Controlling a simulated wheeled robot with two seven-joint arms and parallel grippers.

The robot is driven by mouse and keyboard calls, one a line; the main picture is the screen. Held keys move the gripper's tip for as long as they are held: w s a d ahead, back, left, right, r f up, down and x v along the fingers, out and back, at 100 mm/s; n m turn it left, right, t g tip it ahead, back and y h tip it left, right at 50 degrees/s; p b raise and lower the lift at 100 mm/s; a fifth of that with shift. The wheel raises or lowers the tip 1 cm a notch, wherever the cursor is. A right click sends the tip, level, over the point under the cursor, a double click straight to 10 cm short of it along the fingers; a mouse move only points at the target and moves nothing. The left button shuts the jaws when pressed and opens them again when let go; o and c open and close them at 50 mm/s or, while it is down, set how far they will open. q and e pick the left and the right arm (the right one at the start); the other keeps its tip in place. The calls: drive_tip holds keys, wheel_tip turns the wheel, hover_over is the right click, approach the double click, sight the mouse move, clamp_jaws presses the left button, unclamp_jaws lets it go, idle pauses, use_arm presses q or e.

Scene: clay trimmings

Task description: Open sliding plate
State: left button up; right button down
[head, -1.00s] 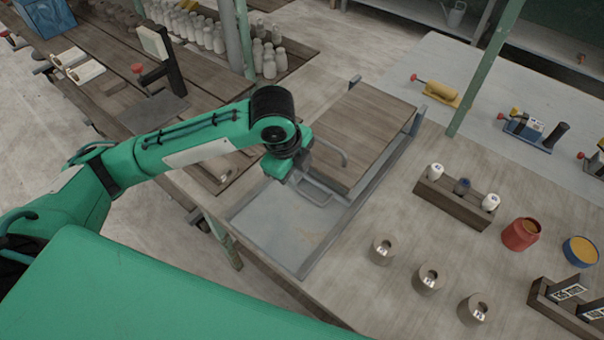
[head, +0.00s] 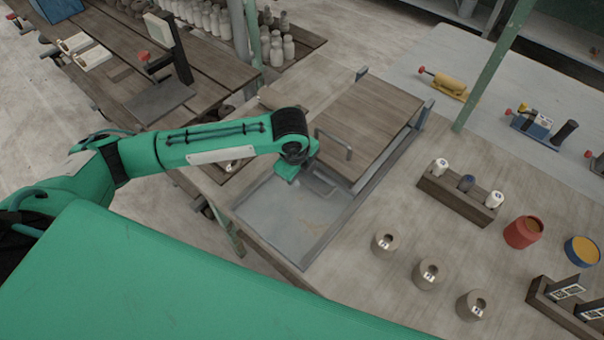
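The sliding plate (head: 372,115) is a brown wooden-planked cover lying over the far part of a shallow grey metal tray (head: 275,218). The near part of the tray is uncovered. A grey bar handle (head: 345,147) stands up at the plate's near left edge. My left gripper (head: 318,186) hangs low over the uncovered tray, just in front of and below the handle in the picture. It appears apart from the handle. Its grey fingers blend with the tray, so their opening is unclear. My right gripper is not in view.
A bottle rack (head: 450,199), several small clay pots (head: 385,244), a red pot (head: 523,232) and a yellow-topped blue bowl (head: 581,251) stand right of the tray. A green post (head: 492,70) rises behind. A wooden bench (head: 115,85) lies at the left.

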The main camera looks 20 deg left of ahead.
use_arm(q)
drive_tip(key=shift+w+f, duration=0.15)
drive_tip(key=shift+f, duration=0.7)
clamp_jaws()
